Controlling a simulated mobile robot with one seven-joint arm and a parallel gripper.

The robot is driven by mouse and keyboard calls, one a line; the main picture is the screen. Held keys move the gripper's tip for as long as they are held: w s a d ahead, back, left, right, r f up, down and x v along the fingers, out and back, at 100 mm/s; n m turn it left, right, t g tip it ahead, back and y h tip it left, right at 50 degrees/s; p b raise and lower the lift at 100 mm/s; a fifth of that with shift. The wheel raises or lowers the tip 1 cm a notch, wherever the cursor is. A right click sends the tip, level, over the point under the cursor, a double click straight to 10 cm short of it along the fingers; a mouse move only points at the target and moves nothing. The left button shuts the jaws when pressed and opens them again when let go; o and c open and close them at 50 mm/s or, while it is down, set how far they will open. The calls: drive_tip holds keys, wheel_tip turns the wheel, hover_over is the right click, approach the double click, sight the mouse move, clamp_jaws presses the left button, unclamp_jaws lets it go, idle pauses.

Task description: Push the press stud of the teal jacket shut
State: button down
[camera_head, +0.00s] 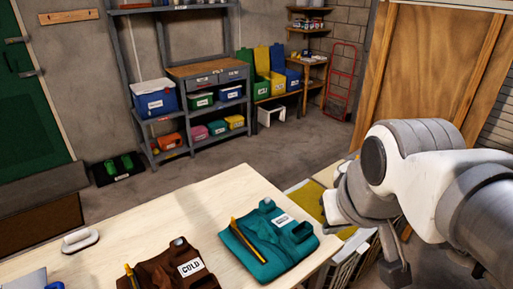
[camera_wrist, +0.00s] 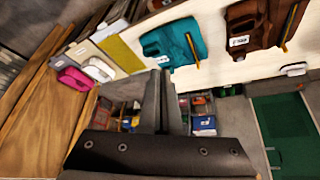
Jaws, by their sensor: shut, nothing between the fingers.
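The teal jacket (camera_head: 262,257) lies folded on the pale table, with a white label and a yellow-orange strip across it. A small round grey piece, perhaps the press stud (camera_head: 266,203), shows at its far edge; I cannot tell whether it is open or shut. The jacket also shows at the top of the wrist view (camera_wrist: 173,42), where the stud is not clear. My gripper (camera_wrist: 161,77) is shut and empty. It is off the table's right side, apart from the jacket.
A brown jacket (camera_head: 155,270) labelled COLD lies left of the teal one. A white handled object (camera_head: 80,240) is on the table (camera_head: 135,215). Yellow and grey panels (camera_wrist: 122,54), a pink item (camera_wrist: 75,78) and a white item (camera_wrist: 98,70) lie beside the table.

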drive_tip(key=w+a+n+b, duration=0.1)
drive_tip(key=w+n, duration=0.1)
drive_tip(key=w, duration=0.8)
drive_tip(key=n+g+y+b, duration=0.2)
drive_tip(key=n+g+b, duration=0.1)
drive_tip(key=n, duration=0.1)
hover_over(267, 198)
drive_tip(key=s+d, duration=0.2)
drive_tip(key=s, duration=0.1)
wheel_tip(267, 198, down, 13)
drive_tip(key=shift+f, duration=0.2)
drive_tip(key=shift+s+d, duration=0.1)
drive_tip(key=x, duration=1.2)
drive_tip(key=shift+s+d+f, duration=0.1)
drive_tip(key=shift+d+f, duration=0.15)
drive_tip(key=shift+f, duration=0.75)
drive_tip(key=shift+f+b, duration=0.1)
drive_tip(key=shift+b, duration=0.25)
